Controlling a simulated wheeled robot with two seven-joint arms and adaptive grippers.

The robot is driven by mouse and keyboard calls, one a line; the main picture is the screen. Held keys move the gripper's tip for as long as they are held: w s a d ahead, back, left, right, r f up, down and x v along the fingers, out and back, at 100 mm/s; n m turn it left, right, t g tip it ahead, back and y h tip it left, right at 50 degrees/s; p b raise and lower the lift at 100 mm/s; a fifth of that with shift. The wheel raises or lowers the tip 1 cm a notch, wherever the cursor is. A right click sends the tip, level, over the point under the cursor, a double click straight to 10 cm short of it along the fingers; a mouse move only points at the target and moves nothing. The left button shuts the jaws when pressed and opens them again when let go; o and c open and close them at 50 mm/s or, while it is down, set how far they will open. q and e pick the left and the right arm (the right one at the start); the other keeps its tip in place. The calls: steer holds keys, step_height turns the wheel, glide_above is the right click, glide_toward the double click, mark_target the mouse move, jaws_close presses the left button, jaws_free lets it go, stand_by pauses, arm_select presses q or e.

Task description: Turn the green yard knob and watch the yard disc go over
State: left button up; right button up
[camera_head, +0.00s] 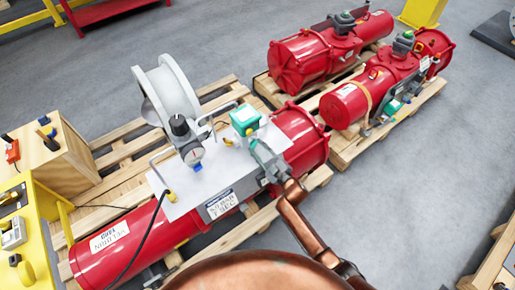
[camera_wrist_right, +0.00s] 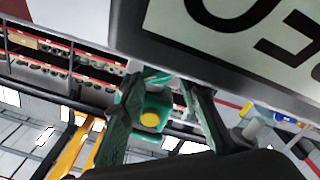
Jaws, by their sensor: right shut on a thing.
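A teal-green box (camera_head: 244,118) stands on the white plate of the nearest red actuator. My right gripper (camera_head: 263,152) comes in from the lower right and is beside the box's front right side. In the right wrist view, its two fingers (camera_wrist_right: 165,105) stand on either side of a green part with a yellow round centre (camera_wrist_right: 150,119). I take this part to be the green yard knob; the fingers hide much of it. The gripper is shut on it. I cannot make out the yard disc for certain. My left gripper is out of view.
A grey handwheel (camera_head: 170,92) and a black-knobbed regulator with a gauge (camera_head: 185,135) stand left of the box. The red actuator (camera_head: 115,245) rests on a wooden pallet. Two more red actuators (camera_head: 300,60) lie behind. Grey floor (camera_head: 420,190) is clear at right.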

stand_by(0.3)
steer(key=o, duration=1.2)
steer(key=shift+c, duration=0.2)
steer(key=v, duration=1.2)
